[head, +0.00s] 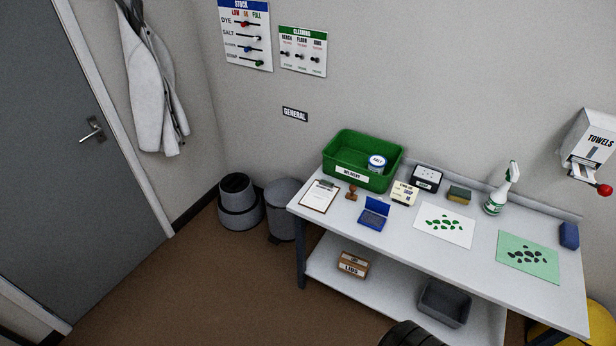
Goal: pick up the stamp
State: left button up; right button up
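The stamp (352,193) is small, with a brown handle, and stands upright on the white bench near its left end. It is between a clipboard (319,197) on its left and an open blue ink pad (374,213) on its right. The green tray is just behind it. Neither of my grippers can be seen in the head view, and nothing is holding the stamp.
The green tray (342,174) holds a white tub (377,163). A notepad (404,193), a black box (428,178), a sponge (459,195) and a spray bottle (499,190) line the back. Spotted sheets (429,237) lie to the right. Bins (281,208) stand left of the bench (400,237).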

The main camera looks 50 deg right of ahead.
aim_at(352, 187)
jog(key=z, duration=0.15)
jog(key=i, duration=1.2)
jog(key=z, duration=1.2)
jog(key=i, duration=0.8)
jog(key=z, duration=1.1)
jog(key=i, duration=0.2)
jog(key=z, duration=0.15)
